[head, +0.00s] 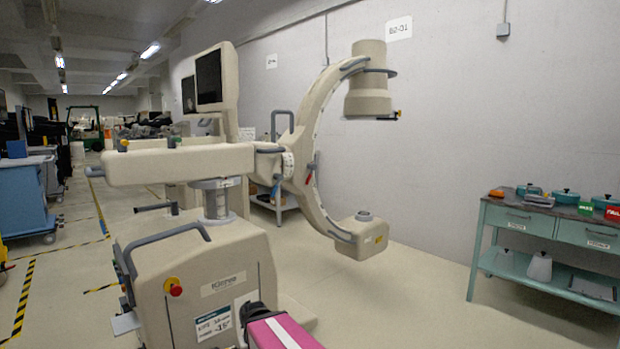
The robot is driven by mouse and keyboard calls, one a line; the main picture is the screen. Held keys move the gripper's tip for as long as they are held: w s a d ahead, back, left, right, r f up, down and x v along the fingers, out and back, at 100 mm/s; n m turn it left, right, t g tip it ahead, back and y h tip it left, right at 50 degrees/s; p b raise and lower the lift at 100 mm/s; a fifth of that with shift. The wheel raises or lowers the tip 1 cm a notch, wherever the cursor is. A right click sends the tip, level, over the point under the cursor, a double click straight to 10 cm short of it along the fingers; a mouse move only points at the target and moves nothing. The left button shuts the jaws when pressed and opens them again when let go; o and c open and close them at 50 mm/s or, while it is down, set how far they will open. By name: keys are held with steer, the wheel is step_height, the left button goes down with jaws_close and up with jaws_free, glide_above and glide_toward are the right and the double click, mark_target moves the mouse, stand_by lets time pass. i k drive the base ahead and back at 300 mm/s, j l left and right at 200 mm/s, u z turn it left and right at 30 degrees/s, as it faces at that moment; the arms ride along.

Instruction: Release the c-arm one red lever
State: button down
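The c-arm machine (215,165) stands in the middle, a beige wheeled unit with a large curved arm (310,125). A small red lever (311,169) sits on the inner side of the curved arm, near the joint where it meets the horizontal beam. It slants upward, and its exact setting is too small to tell. A blue lever (276,187) hangs at the same joint, to the left of the red one. A round red knob (173,287) is on the base's front. My gripper's fingers do not show in this view.
A teal cart (513,222) with pots stands at the right by the wall. A blue cabinet (22,197) stands at the left. The floor (410,300) between the c-arm and the teal cart is clear. The c-arm's base (205,285) fills the near foreground.

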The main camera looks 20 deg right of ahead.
mark_target(312, 167)
steer(key=i+l, duration=0.15)
steer(key=l, duration=0.2)
steer(key=i+l+u, duration=0.1)
steer(key=l, duration=0.3)
steer(key=i+l, duration=0.25)
steer(key=l, duration=0.15)
steer(key=i+l, duration=0.15)
steer(key=l, duration=0.2)
steer(key=i+l+u, duration=0.1)
steer(key=l, duration=0.3)
